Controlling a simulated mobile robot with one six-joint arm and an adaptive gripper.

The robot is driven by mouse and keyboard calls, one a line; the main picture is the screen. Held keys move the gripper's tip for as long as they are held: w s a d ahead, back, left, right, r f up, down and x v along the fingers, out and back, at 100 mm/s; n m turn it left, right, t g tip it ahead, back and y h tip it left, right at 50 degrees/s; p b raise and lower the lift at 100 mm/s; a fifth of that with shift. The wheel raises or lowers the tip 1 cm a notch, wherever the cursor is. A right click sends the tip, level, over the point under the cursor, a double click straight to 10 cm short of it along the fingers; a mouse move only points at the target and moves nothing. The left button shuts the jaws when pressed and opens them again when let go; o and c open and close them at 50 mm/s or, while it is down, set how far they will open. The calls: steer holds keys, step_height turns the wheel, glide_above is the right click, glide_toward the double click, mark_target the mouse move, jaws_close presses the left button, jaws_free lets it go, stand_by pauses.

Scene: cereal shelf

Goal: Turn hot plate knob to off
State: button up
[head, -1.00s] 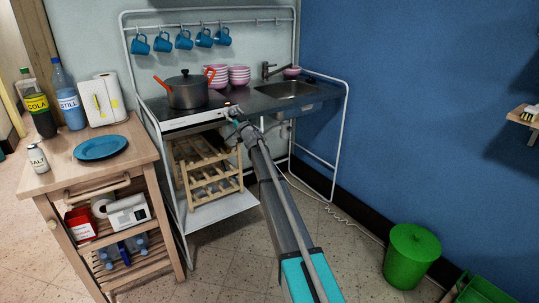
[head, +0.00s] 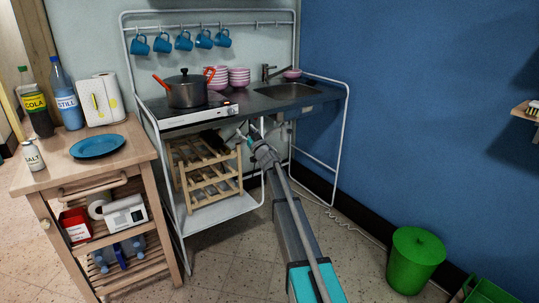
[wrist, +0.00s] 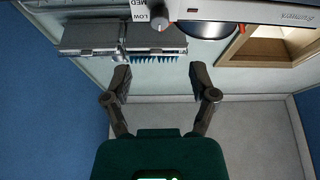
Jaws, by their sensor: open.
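The hot plate (head: 196,117) sits on the counter's left part, with a white front face. Its small knob (head: 233,109) is at the right end of that face. In the head view, my gripper (head: 240,134) is below and in front of the counter edge, not touching the knob.
A pot (head: 187,93) stands on the hot plate. The sink (head: 286,90) is to the right. A wooden rack (head: 206,168) is under the counter, and a wooden cart (head: 140,160) stands at left. Grey items with blue bristles (wrist: 157,58) show in the wrist view.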

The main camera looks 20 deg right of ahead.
steer(key=s+d+m+g+h+p, duration=0.2)
steer(key=s+m+g+h+p, duration=0.1)
steer(key=s+p, duration=0.5)
steer(key=s+d+m+g+h+p, duration=0.2)
steer(key=s+m+g+h+p, duration=0.2)
steer(key=s, duration=0.7)
steer(key=g+h+p, duration=0.2)
steer(key=h+p, duration=0.2)
steer(key=shift+s+d+m, duration=0.25)
steer(key=shift+s+m, duration=0.05)
steer(key=shift+s+f+g, duration=0.1)
steer(key=shift+g, duration=0.2)
